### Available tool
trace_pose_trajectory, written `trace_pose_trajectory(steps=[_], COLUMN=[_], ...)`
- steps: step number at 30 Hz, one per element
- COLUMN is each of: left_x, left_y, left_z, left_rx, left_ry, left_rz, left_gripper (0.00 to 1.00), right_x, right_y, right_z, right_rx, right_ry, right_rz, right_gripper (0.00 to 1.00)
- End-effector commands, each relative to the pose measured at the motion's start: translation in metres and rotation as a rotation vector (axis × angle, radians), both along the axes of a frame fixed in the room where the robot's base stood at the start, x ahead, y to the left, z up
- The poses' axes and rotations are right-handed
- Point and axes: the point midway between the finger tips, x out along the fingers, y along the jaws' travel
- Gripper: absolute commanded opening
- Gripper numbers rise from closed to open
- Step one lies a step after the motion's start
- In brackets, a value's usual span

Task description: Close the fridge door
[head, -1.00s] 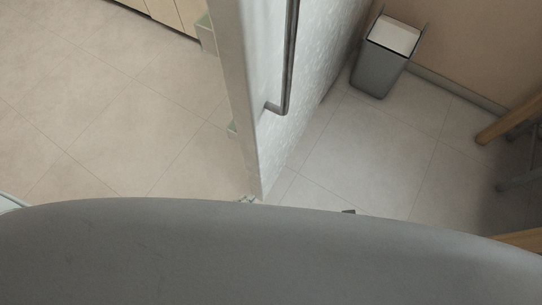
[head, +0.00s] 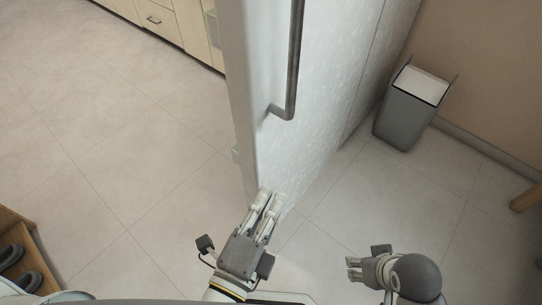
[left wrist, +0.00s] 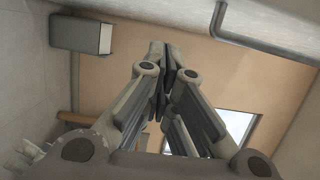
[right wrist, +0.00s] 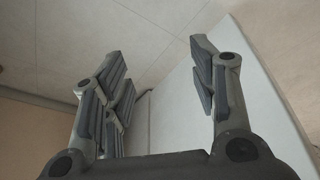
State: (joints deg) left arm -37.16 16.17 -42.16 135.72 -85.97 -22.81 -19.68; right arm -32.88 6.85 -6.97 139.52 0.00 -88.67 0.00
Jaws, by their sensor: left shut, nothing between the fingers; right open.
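The fridge door (head: 305,110) is a pale grey panel standing open, seen steeply from above in the head view. A dark bar handle (head: 293,75) is on its right face. My left gripper (head: 270,197) is shut and empty at the door's lower near end; I cannot tell whether it touches. In the left wrist view its fingers (left wrist: 165,65) are together, with the door (left wrist: 270,28) and handle (left wrist: 222,15) above. My right gripper (head: 350,268) is open and empty, apart from the door to the right. It also shows in the right wrist view (right wrist: 158,50).
A grey bin (head: 405,118) stands by the tan wall at the right. Drawers (head: 160,22) are at the top left. A wooden shelf with dark items (head: 22,250) is at the lower left. The tiled floor left of the door is clear.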

Motion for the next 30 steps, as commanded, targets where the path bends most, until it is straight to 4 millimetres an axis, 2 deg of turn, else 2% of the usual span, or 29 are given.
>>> trace_pose_trajectory(steps=[4,12,23,30], left_x=[0.017,0.042,0.088,0.104], left_y=[-0.006,-0.014,-0.031,-0.003], left_z=[0.005,0.003,0.003,0.0], left_rx=[-0.002,-0.001,-0.002,0.001], left_ry=[-0.002,-0.001,-0.002,0.002], left_rz=[0.001,0.001,0.0,-0.001], left_gripper=[0.0,0.0,0.0,0.0], right_x=[0.006,0.012,0.011,0.009], right_y=[0.001,0.003,0.004,0.004], right_z=[-0.013,-0.053,-0.102,-0.117], right_rx=[0.0,0.0,-0.002,-0.003], right_ry=[0.012,0.032,0.057,0.062], right_rz=[0.001,0.004,0.009,0.01], right_gripper=[0.54,0.54,0.54,0.54])
